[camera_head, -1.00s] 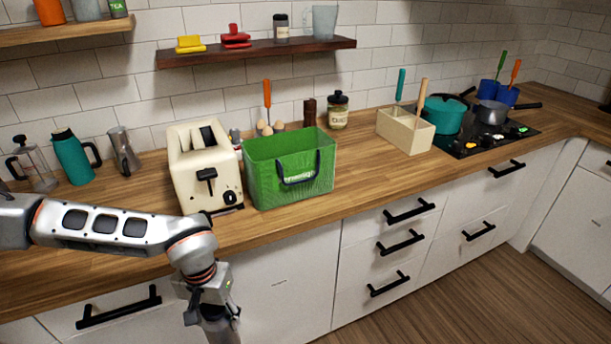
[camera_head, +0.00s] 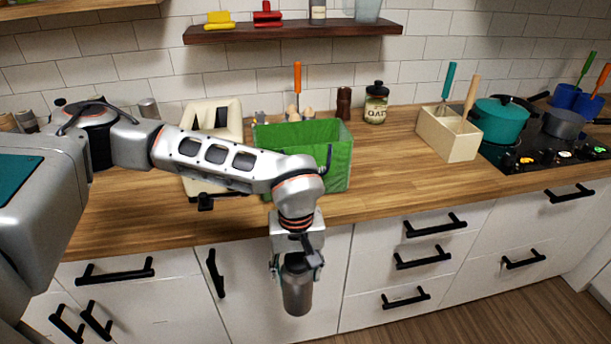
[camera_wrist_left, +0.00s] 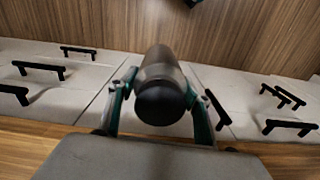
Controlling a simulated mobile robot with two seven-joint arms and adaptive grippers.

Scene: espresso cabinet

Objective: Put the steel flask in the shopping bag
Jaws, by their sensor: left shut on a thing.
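The steel flask (camera_head: 297,290) is a grey metal cylinder held in front of the cabinet doors, below the counter edge. My left gripper (camera_head: 297,264) is shut on it. In the left wrist view the flask (camera_wrist_left: 160,75) shows its dark end towards the camera, between the two fingers of the gripper (camera_wrist_left: 160,100). The green shopping bag (camera_head: 338,165) stands open-topped on the counter, behind and above the gripper. My left arm hides part of its front. My right gripper is not in view.
A cream toaster (camera_head: 207,118) stands left of the bag, partly behind my arm. A wooden utensil box (camera_head: 450,136), a teal pot (camera_head: 502,122) and an oat jar (camera_head: 376,103) stand to the right. The counter right of the bag is clear. A shelf (camera_head: 290,32) hangs above.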

